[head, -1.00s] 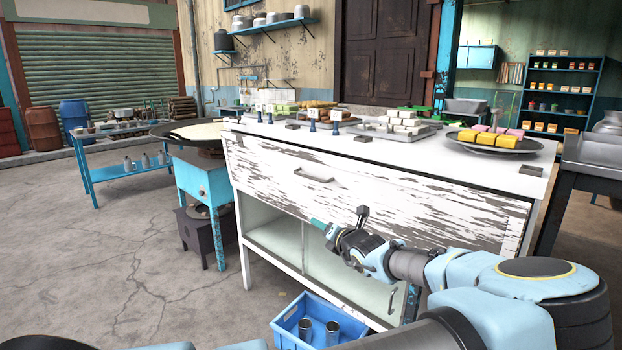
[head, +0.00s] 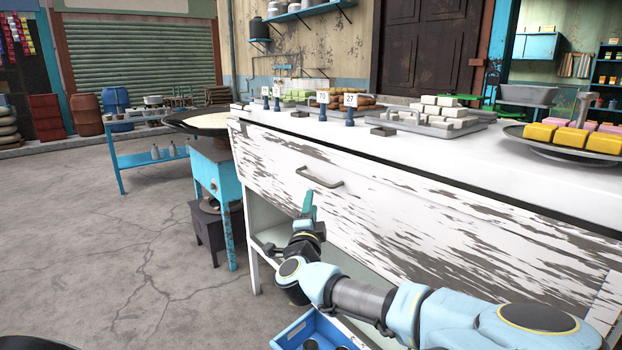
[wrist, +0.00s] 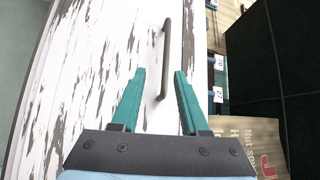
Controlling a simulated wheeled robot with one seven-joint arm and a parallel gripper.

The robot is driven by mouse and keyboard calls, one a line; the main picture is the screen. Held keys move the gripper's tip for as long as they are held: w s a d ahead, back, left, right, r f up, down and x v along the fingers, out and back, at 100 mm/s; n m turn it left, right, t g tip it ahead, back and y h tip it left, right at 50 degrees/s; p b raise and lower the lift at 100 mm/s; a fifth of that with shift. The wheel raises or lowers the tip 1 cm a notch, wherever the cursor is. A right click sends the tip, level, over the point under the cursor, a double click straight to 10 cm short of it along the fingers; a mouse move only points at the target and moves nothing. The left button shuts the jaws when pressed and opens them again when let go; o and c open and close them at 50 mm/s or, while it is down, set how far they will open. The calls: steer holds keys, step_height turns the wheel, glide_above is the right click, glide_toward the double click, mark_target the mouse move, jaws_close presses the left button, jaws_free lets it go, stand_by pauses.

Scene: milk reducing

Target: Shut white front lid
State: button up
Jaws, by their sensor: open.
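The white front lid (head: 400,215) is a wide panel with flaking paint on the front of the counter. A dark line runs between its upper edge and the worktop. I cannot tell how far it stands out from the counter. Its grey bar handle (head: 320,180) is near the upper left part. My gripper (head: 309,202) is in front of the lid, just below and left of the handle, with teal fingers pointing up. In the wrist view, the open fingers (wrist: 160,74) appear on either side of the handle's lower end (wrist: 164,62). Contact is not clear.
The white worktop (head: 400,145) carries trays of white blocks (head: 445,112) and a plate of yellow and pink blocks (head: 570,137). Open shelving lies under the lid. A blue crate (head: 300,335) sits on the floor below my arm.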

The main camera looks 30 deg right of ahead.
mark_target(314, 178)
steer(key=shift+t, duration=0.3)
steer(key=p+x, duration=0.1)
steer(key=x, duration=0.2)
steer(key=p+x, duration=0.1)
steer(key=x, duration=0.3)
steer(key=p+x, duration=0.1)
steer(key=x, duration=0.3)
steer(key=shift+a+r, duration=0.1)
steer(key=shift+r, duration=0.15)
jaws_close()
steer(key=shift+r, duration=0.1)
stand_by(0.7)
